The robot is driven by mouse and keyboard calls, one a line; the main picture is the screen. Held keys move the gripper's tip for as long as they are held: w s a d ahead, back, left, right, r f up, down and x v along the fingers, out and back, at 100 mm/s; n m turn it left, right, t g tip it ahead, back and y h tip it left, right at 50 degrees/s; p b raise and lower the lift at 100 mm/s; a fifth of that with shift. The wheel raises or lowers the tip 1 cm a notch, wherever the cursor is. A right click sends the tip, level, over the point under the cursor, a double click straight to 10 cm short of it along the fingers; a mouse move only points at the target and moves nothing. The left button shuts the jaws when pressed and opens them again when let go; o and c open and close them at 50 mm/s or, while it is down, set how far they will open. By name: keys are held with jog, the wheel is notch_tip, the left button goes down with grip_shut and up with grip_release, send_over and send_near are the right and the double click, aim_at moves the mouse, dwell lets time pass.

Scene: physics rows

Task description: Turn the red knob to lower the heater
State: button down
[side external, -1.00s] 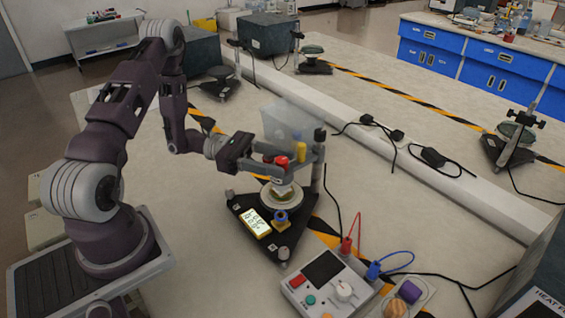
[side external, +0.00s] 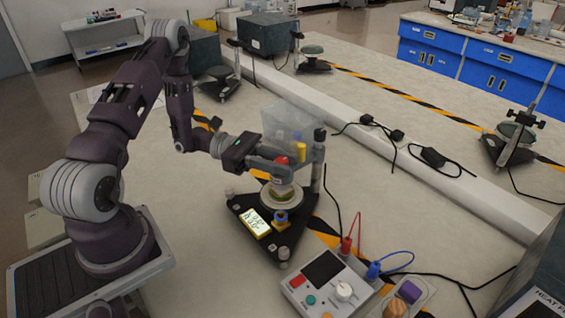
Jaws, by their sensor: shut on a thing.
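The red knob (side external: 281,160) shows as a small red patch at my gripper's fingertips, on the upper part of a stand with a black triangular base. My gripper (side external: 280,167) reaches in from the left and is shut on the red knob, whose lower part the fingers hide. Beneath the fingers, a small pale and brownish piece, perhaps the heater (side external: 283,187), is at the round grey plate (side external: 282,200). I cannot tell whether it touches the plate.
The stand's upright post (side external: 318,165), a yellow cylinder (side external: 300,152) and a clear box (side external: 287,122) are close to my gripper. A lit display (side external: 256,222) and blue knob (side external: 281,217) sit in front. A control box (side external: 325,285) with cables stands lower right.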

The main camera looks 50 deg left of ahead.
jog(key=m+g+h, duration=0.1)
jog(key=m+g, duration=0.2)
jog(key=g, duration=0.1)
jog(key=m+g+h, duration=0.1)
jog(key=m+g, duration=0.1)
jog(key=g, duration=0.2)
jog(key=shift+m+g, duration=0.4)
jog(key=m+g+y, duration=0.1)
jog(key=m+g, duration=0.2)
jog(key=g, duration=0.1)
jog(key=m+g+y, duration=0.1)
jog(key=m+g, duration=0.2)
jog(key=g, duration=0.1)
jog(key=shift+s+g, duration=0.1)
jog(key=shift+g, duration=0.3)
jog(key=shift+y, duration=0.3)
jog(key=c, duration=1.1)
grip_release()
jog(key=shift+c, duration=0.2)
